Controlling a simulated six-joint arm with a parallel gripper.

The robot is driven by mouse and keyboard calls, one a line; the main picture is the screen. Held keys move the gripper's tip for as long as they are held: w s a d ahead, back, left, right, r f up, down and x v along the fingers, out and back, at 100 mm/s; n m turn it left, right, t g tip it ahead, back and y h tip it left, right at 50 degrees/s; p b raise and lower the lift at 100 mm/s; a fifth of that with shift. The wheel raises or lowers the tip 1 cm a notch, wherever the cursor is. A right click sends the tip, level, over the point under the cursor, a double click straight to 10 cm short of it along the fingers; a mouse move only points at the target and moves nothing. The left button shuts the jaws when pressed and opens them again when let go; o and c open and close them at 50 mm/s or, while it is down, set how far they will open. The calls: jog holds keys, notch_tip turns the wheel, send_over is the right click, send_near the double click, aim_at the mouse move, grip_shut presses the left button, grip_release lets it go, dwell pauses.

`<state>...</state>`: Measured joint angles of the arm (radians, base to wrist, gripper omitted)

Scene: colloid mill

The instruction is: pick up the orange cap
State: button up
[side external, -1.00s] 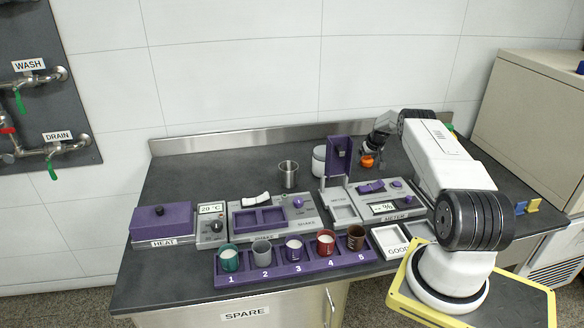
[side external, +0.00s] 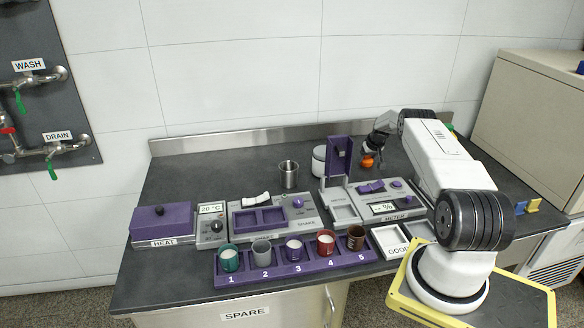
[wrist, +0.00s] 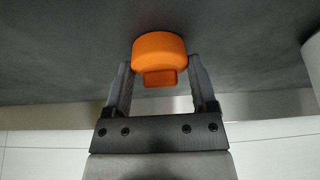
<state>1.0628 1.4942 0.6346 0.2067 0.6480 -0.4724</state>
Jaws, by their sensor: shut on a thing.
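The orange cap (wrist: 159,50) is a round disc with a smaller block-shaped grip below it in the wrist view. My gripper (wrist: 160,80) has a finger on each side of the cap and is shut on it. In the side external view the cap (side external: 367,161) is a small orange spot under my gripper (side external: 370,152), at the back of the bench behind the meter. The cap looks close above the dark bench top. I cannot tell exactly how large the gap is.
A white jar (side external: 319,160) and a steel beaker (side external: 289,174) stand left of my gripper. A purple rack (side external: 265,272) with several cups runs along the front. The back left of the bench is clear.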

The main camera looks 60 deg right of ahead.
aim_at(369, 163)
jog(key=shift+r, duration=0.1)
jog(key=shift+r, duration=1.55)
jog(key=shift+s+a+r, duration=0.3)
jog(key=shift+a+r, duration=0.05)
jog(key=shift+r, duration=0.15)
jog(key=shift+s+a+r, duration=0.25)
jog(key=shift+a+r, duration=0.1)
jog(key=shift+r, duration=0.1)
jog(key=s+a+r, duration=0.7)
jog(key=a, duration=0.2)
jog(key=shift+s+a+r, duration=0.25)
jog(key=shift+a+r, duration=0.05)
jog(key=shift+r, duration=0.1)
jog(key=shift+r, duration=0.1)
